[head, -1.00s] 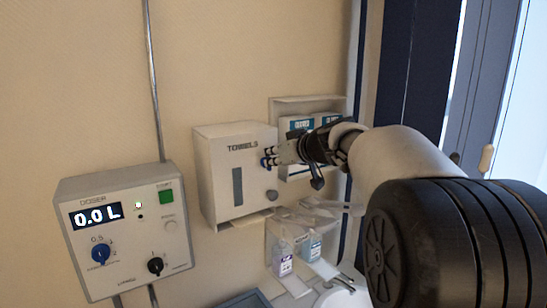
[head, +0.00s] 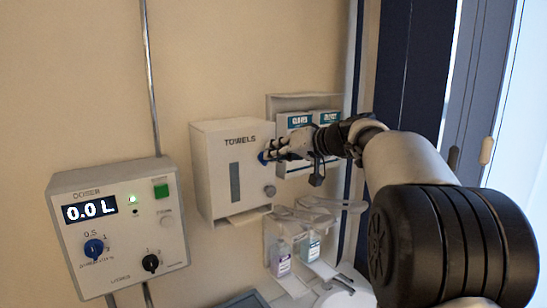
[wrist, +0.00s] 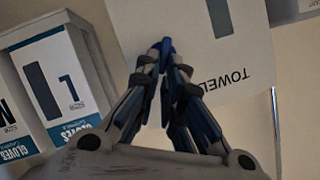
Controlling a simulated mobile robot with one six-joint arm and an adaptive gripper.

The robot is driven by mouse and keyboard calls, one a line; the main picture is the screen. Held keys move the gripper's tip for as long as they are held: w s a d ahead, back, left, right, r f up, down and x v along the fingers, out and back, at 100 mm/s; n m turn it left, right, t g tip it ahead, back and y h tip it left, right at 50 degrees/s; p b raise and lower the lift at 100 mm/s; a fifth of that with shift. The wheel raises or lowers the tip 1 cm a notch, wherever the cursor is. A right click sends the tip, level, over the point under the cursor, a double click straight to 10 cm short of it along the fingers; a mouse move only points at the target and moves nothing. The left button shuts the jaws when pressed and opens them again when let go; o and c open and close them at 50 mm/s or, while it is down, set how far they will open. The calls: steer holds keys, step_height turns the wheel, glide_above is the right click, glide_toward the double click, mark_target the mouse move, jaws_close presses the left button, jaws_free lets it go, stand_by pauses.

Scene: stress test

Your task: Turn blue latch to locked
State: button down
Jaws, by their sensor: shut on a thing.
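The blue latch (head: 262,158) is on the right side of the white towel dispenser (head: 208,180), near its front edge. My gripper (head: 269,155) reaches it from the right, and its fingers cover most of the latch in the head view. In the wrist view my gripper (wrist: 165,62) has its fingertips drawn together on the blue latch (wrist: 166,46), of which only a small end shows against the white dispenser (wrist: 190,25). The latch's angle and any lock marking are hidden or too small to tell.
Glove boxes (head: 300,122) sit in a holder right behind my gripper. Bottles (head: 281,258) stand lower down near a sink (head: 345,298). A doser panel (head: 120,225) reading 0.0 L is on the left wall.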

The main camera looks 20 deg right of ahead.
steer(key=m+y+b, duration=0.1)
steer(key=m, duration=0.2)
steer(key=d+f+m+t+y+b, duration=0.1)
steer(key=m+y+b, duration=0.1)
steer(key=m, duration=0.1)
steer(key=f+m+t+y+b, duration=0.1)
steer(key=m+b, duration=0.1)
steer(key=m, duration=0.1)
steer(key=shift+w+d+f, duration=0.15)
steer(key=shift+d+f, duration=0.05)
steer(key=shift+d, duration=0.05)
steer(key=shift+m, duration=0.3)
stand_by(0.4)
steer(key=c, duration=1.7)
jaws_free()
steer(key=v, duration=1.2)
steer(key=shift+f, duration=0.15)
